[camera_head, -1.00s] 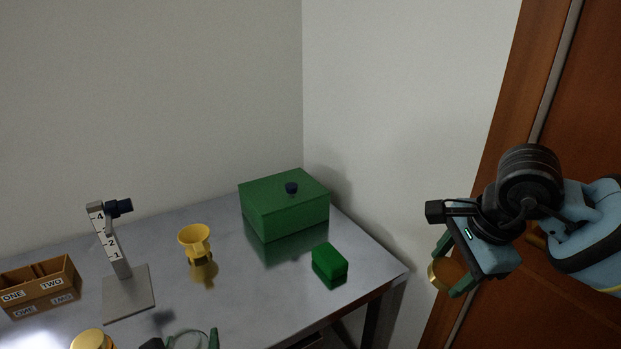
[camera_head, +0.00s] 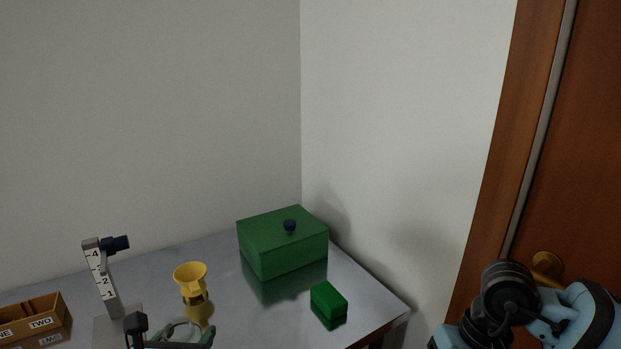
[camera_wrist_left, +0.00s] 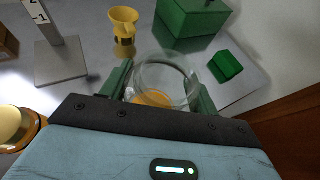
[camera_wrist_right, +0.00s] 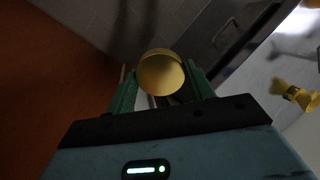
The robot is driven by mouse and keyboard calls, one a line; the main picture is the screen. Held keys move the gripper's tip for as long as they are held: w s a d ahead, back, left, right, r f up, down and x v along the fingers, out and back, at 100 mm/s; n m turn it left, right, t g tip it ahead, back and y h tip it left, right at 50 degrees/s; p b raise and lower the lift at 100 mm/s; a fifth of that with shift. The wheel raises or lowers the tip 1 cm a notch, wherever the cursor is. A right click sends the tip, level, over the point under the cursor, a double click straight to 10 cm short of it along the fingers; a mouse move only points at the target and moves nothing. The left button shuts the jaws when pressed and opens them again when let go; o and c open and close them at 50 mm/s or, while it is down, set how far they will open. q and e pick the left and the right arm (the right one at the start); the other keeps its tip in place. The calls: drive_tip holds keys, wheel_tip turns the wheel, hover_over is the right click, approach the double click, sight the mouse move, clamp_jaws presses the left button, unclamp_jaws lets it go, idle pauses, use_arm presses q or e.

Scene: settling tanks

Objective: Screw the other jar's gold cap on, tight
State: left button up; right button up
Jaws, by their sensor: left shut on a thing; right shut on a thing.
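My left gripper (camera_wrist_left: 163,88) is shut on an open glass jar (camera_wrist_left: 163,70) with something orange-yellow inside. The jar's round mouth faces the left wrist camera and has no cap on it. In the head view the jar's rim (camera_head: 180,328) shows at the bottom edge between my left fingers. My right gripper (camera_wrist_right: 162,85) is shut on a gold cap (camera_wrist_right: 160,72), well away from the jar. In the head view my right fingers are below the picture. Another gold-capped thing (camera_wrist_left: 12,125), probably the other jar, is partly cut off in the left wrist view.
A yellow funnel-shaped cup (camera_head: 191,280), a numbered post on a grey base (camera_head: 103,280), a brown box labelled ONE and TWO (camera_head: 40,322), a large green box (camera_head: 285,245) and a small green block (camera_head: 328,300) stand on the grey table. A wooden door (camera_head: 580,150) is at right.

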use_arm(q)
drive_tip(key=shift+r, duration=0.2)
use_arm(e)
drive_tip(key=shift+s+f, duration=0.1)
drive_tip(key=shift+f, duration=0.05)
idle(0.3)
use_arm(q)
drive_tip(key=s+d+f+m+g+h, duration=0.1)
drive_tip(key=d+m+h, duration=0.3)
drive_tip(key=d, duration=0.4)
drive_tip(key=s+d+f+m+g+h, duration=0.1)
drive_tip(key=d+m+h, duration=0.3)
drive_tip(key=d, duration=0.4)
drive_tip(key=shift+g+h, duration=0.4)
drive_tip(key=shift+g, duration=0.2)
drive_tip(key=shift+a, duration=0.1)
use_arm(e)
drive_tip(key=w+a+r+h, duration=0.1)
drive_tip(key=a+r, duration=0.3)
drive_tip(key=a, duration=0.5)
drive_tip(key=w+a+r+n+h, duration=0.1)
drive_tip(key=w+a+r, duration=0.1)
drive_tip(key=a+r, duration=0.3)
drive_tip(key=w+a+r+t+h, duration=0.1)
drive_tip(key=a+r, duration=0.4)
drive_tip(key=a, duration=0.9)
drive_tip(key=shift+w+n, duration=0.3)
drive_tip(key=shift+w, duration=0.05)
drive_tip(key=shift+f, duration=1.9)
